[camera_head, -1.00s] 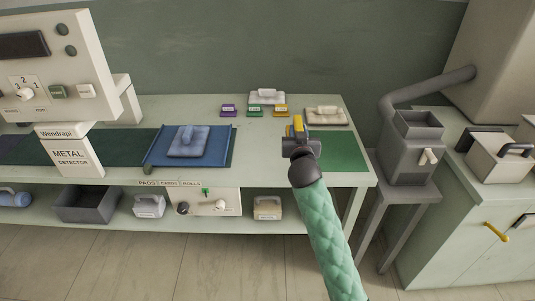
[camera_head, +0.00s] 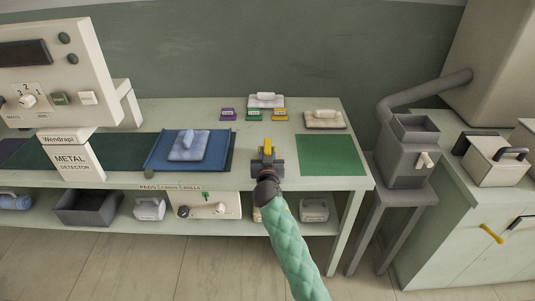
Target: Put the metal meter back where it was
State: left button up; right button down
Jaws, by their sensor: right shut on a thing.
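My right gripper (camera_head: 267,160) is dark grey, at the end of my green quilted arm, over the front part of the bench top between the blue mat and the green mat. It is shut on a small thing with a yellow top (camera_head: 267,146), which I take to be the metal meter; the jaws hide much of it. I cannot tell whether it touches the bench (camera_head: 345,186). The metal detector (camera_head: 75,160) stands at the left, with a dial and buttons on its panel. My left gripper is not in view.
A blue pad lies on the blue mat (camera_head: 222,163). The green mat (camera_head: 330,155) is bare. Purple, green and yellow tags (camera_head: 280,115) and two pads (camera_head: 325,119) lie behind. The lower shelf holds a grey bin (camera_head: 85,208) and handled blocks. A grey machine (camera_head: 408,150) stands right.

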jog(key=shift+f, duration=0.25)
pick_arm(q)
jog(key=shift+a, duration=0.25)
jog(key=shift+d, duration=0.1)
pick_arm(e)
jog(key=shift+f, duration=0.1)
jog(key=c, duration=1.2)
grip_release()
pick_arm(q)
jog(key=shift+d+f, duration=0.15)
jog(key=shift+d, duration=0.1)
pick_arm(e)
jog(key=shift+o, duration=0.2)
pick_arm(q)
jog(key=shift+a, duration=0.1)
